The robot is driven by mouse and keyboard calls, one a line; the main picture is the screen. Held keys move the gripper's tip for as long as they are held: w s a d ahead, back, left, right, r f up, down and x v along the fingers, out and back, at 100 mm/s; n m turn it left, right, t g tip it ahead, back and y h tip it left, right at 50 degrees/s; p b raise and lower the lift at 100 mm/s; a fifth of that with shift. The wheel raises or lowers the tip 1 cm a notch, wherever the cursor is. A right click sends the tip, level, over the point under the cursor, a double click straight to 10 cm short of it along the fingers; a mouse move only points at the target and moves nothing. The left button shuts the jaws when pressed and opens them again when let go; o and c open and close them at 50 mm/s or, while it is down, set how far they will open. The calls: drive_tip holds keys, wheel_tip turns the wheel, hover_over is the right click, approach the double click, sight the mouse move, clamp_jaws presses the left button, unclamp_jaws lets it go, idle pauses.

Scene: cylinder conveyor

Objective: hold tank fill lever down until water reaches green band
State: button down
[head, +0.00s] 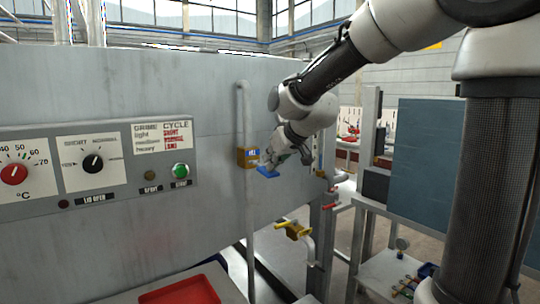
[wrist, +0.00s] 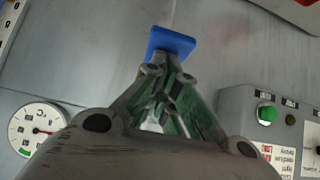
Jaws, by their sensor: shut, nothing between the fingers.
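The blue lever paddle (head: 267,172) sticks out from a brass-coloured block (head: 246,160) on a pipe at the right part of the grey machine's front. In the wrist view the blue paddle (wrist: 172,41) lies just beyond my fingertips. My gripper (head: 266,164) is shut and empty, its tips at the paddle; in the wrist view the closed tips (wrist: 167,66) overlap its near edge. I cannot tell whether they press on it or how far it is down.
A white round dial (wrist: 38,129) with a red needle shows in the wrist view. The control panel (head: 110,198) with knobs and a green button (head: 180,170) is left of the lever. Yellow-handled valve (head: 293,229) and red tray (head: 182,291) are lower down.

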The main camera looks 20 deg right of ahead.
drive_tip(key=shift+s+d+f, duration=0.1)
drive_tip(key=shift+s+f, duration=0.1)
drive_tip(key=shift+f, duration=0.7)
idle(7.1)
